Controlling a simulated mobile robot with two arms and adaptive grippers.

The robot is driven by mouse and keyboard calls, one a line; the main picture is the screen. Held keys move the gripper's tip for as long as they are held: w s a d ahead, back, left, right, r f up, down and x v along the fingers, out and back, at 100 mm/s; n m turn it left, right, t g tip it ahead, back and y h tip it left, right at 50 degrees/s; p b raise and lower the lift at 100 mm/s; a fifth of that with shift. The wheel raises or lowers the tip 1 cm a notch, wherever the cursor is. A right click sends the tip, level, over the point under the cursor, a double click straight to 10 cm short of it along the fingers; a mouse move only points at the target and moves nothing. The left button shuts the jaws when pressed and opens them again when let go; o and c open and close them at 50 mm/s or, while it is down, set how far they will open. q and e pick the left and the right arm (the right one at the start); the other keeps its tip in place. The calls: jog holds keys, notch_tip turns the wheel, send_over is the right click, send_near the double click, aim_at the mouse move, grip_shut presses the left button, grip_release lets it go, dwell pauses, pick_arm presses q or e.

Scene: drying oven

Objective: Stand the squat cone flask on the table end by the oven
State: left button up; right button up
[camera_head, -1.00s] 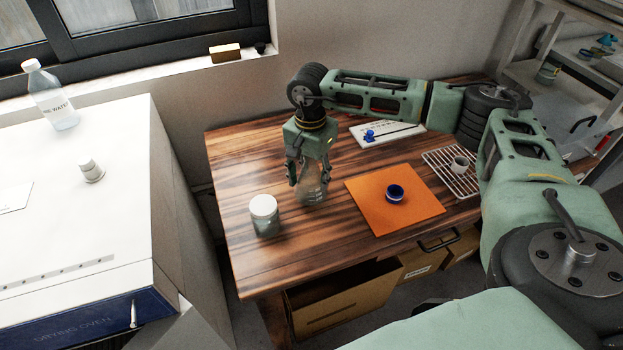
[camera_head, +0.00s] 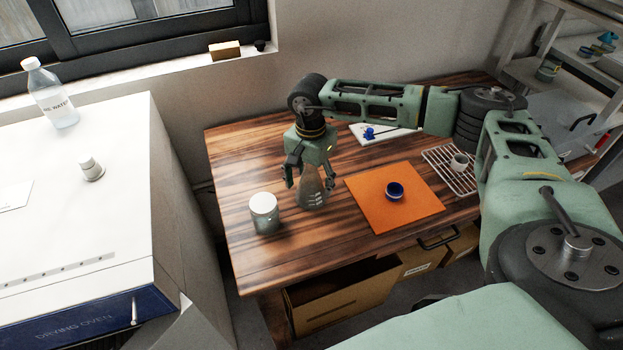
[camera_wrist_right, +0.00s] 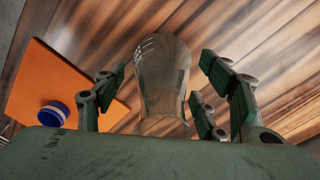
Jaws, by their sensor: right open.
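The squat cone flask (camera_head: 313,192) is clear glass with white marks. It stands upright on the wooden table (camera_head: 262,262), toward the end by the drying oven (camera_head: 110,225). My right gripper (camera_head: 309,180) is open at the flask, its fingers on either side of the upper part. In the right wrist view the flask (camera_wrist_right: 162,78) shows between the spread fingers of the gripper (camera_wrist_right: 160,92), with gaps on both sides. My left gripper is not in view.
A white-lidded jar (camera_head: 264,213) stands left of the flask. An orange mat (camera_head: 420,205) with a blue ring-like item (camera_head: 395,190) lies to the right. The front left of the table is clear.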

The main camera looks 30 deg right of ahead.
jog(key=shift+r, duration=0.65)
notch_tip(320, 180, up, 11)
jog(key=shift+b, duration=0.7)
